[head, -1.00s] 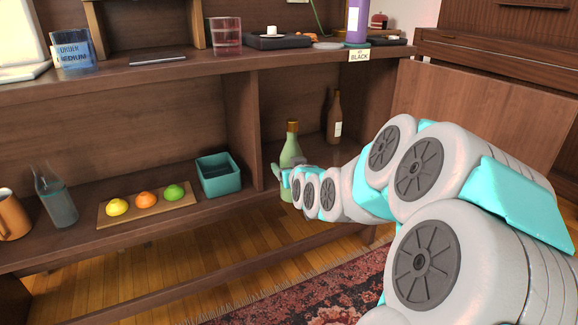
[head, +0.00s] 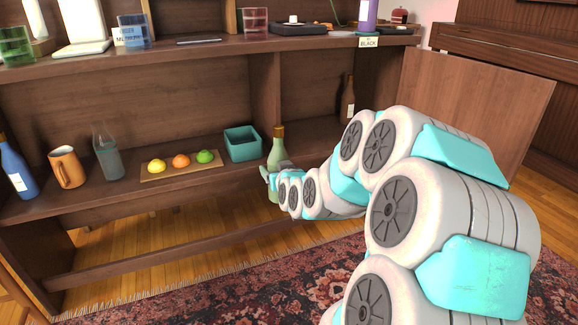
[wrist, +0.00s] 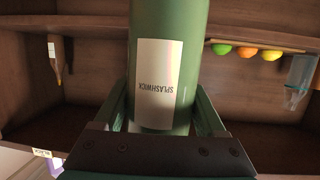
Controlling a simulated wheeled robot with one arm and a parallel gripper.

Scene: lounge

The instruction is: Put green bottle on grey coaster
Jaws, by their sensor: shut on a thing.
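The green bottle (head: 278,146), with a gold-brown top, is upright in my gripper (head: 268,180), in front of the lower shelf near the upright divider. In the wrist view the green bottle (wrist: 170,25) stands between the two fingers, its pale label upside down in the picture. My gripper (wrist: 166,118) is shut on it. My arm hides part of the bottle's lower end in the head view. A small flat grey disc, which looks like the grey coaster (head: 342,34), lies on the upper shelf beside the purple bottle, partly hidden and hard to make out.
The upper shelf (head: 200,57) holds glasses, a dark tray (head: 300,29), the purple bottle (head: 367,15) and a "BLACK" card (head: 369,42). Below are a blue bottle (head: 16,170), mug (head: 67,168), carafe (head: 107,155), fruit board (head: 180,172), teal box (head: 242,144) and brown bottle (head: 347,102).

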